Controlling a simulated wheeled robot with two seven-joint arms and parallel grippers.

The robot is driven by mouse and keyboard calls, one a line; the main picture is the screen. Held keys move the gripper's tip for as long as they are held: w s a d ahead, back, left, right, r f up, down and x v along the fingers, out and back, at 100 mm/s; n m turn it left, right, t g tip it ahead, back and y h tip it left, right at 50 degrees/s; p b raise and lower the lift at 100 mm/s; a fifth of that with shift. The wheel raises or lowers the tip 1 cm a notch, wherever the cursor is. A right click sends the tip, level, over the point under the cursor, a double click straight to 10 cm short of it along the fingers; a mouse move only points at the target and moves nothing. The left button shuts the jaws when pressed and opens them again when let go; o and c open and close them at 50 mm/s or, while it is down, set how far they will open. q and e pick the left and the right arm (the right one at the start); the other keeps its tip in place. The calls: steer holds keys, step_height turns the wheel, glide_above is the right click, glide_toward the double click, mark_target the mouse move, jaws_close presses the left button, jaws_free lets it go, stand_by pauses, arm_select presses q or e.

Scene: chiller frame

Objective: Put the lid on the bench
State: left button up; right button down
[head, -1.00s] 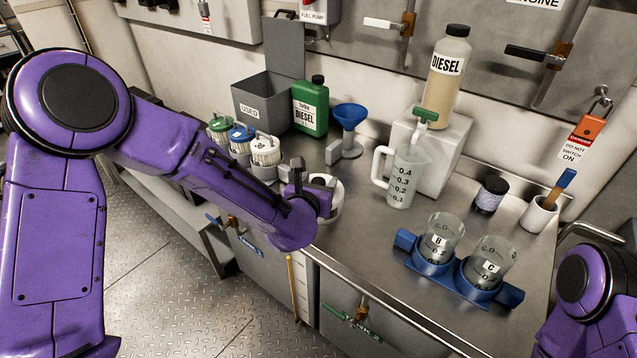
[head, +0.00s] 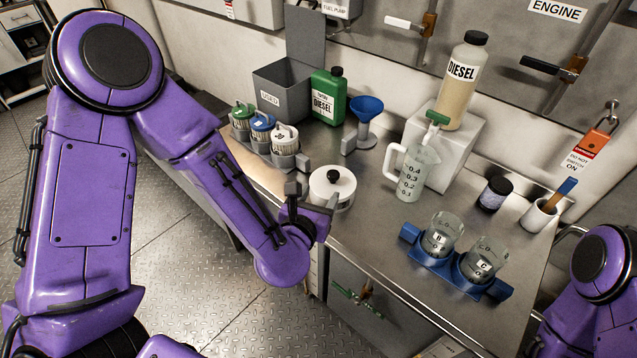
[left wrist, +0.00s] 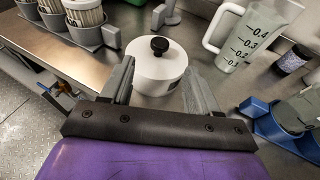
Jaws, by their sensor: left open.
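A white lid (head: 322,184) with a black knob sits on a white round pot (head: 338,206) on the steel bench (head: 375,235), near its front edge. My left gripper (head: 313,197) is open and empty, at the near side of the pot. In the left wrist view, the lid (left wrist: 143,62) and its knob show just beyond and between the spread fingers (left wrist: 160,82), apart from them. The gripper partly hides the pot in the head view. My right gripper is out of view; only part of that arm shows at the right edge.
A rack of filters (head: 285,160) stands left of the pot. A blue funnel (head: 366,108) stands behind it and a measuring jug (head: 415,175) to the right. A blue holder (head: 445,266) carries two beakers. Bare steel lies between pot and blue holder.

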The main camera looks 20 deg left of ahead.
arm_select(q)
steer(key=shift+s, duration=0.15)
steer(key=s+a+f+m+g, duration=0.3)
steer(key=s+f+m, duration=0.1)
steer(key=f+m, duration=0.25)
steer(key=s+a+f+m+g, duration=0.2)
steer(key=s+f+m, duration=0.35)
steer(key=f, duration=0.25)
steer(key=s+a+f+m+g+y, duration=0.1)
steer(key=s+a+f+m+g, duration=0.2)
steer(key=s+m, duration=0.5)
steer(key=s+a+f+m+g+y, duration=0.1)
steer(key=s+a+f+m+g, duration=0.2)
steer(key=s+a+f+m, duration=0.2)
steer(key=s+f+m, duration=0.2)
steer(key=s+m, duration=0.1)
steer(key=m, duration=0.1)
steer(key=shift+a+f+m+y, duration=0.25)
steer(key=shift+f+m+y, duration=0.05)
steer(key=shift+f, duration=0.1)
